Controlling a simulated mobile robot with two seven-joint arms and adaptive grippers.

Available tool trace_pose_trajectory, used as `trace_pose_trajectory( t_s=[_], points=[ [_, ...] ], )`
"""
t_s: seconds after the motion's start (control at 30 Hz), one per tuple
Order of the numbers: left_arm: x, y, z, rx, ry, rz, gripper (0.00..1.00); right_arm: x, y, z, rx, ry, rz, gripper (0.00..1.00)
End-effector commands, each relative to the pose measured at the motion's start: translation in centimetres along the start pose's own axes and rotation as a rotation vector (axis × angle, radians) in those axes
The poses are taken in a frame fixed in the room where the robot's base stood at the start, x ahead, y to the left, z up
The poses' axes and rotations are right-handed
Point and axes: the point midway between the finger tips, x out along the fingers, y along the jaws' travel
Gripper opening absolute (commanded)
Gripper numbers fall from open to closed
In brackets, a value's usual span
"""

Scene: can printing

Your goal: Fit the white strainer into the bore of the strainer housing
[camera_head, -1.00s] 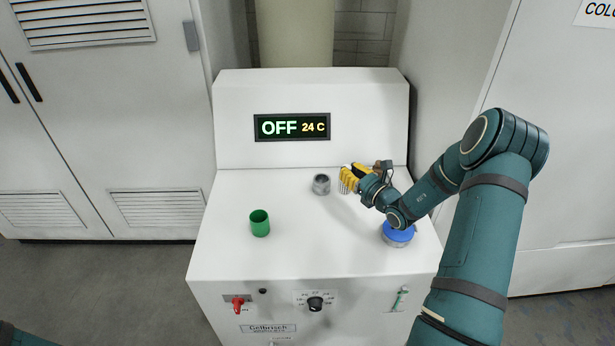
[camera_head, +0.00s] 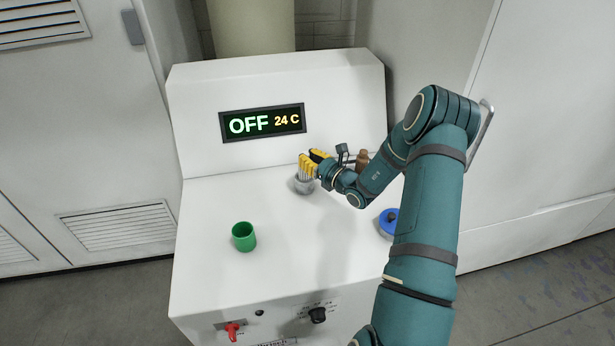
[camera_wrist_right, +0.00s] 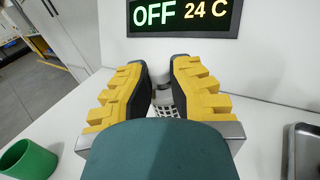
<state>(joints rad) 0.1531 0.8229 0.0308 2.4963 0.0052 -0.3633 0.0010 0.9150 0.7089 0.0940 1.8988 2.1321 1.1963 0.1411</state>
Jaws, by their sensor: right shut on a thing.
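The grey strainer housing (camera_head: 303,186) stands on the white machine top, below the display panel. My right gripper (camera_head: 312,164) is over the housing, its yellow fingers partly covering it. In the right wrist view the gripper (camera_wrist_right: 160,95) is shut on the white strainer (camera_wrist_right: 166,110), whose latticed wall shows between the fingers. The strainer is at the housing's mouth; whether it is above the bore or partly inside cannot be told. My left gripper is not in view.
A green cup (camera_head: 244,237) stands front left of the housing. A blue-lidded container (camera_head: 388,222) and a brown object (camera_head: 362,158) stand to the right, near my arm. A grey tray (camera_wrist_right: 304,150) shows in the right wrist view. The machine top's middle is clear.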

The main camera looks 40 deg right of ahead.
Motion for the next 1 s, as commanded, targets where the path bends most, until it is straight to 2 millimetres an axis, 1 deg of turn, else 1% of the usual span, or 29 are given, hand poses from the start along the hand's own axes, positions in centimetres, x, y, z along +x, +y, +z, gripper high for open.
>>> trace_pose_trajectory(
  t_s=[0.03,0.17,0.3,0.4,0.63,0.8,0.83,0.87,1.0],
  points=[
    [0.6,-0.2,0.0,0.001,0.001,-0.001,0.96,0.0,-0.1,-0.8,0.0,-0.002,0.0,0.0],
    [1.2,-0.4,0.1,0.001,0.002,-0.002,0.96,0.0,-0.1,-1.6,0.0,-0.002,0.001,0.0],
    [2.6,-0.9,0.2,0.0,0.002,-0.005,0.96,0.0,-0.3,-3.6,0.0,-0.001,0.0,0.0],
    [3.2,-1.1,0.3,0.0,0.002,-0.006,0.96,0.0,-0.3,-4.5,0.0,-0.001,0.001,0.0],
    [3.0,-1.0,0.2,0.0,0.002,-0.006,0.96,0.0,-0.3,-4.3,-0.001,-0.002,0.001,0.0],
    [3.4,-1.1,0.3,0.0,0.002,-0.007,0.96,0.0,-0.4,-4.8,-0.001,-0.001,0.001,0.0],
    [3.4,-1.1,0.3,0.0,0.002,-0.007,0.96,0.0,-0.4,-4.8,-0.001,-0.001,0.001,0.27],
    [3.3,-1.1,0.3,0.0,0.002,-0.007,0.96,0.0,-0.4,-4.7,-0.001,-0.001,0.0,0.35],
    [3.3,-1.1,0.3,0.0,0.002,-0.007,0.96,0.0,-0.4,-4.7,0.0,0.0,0.0,0.35]
  ],
)
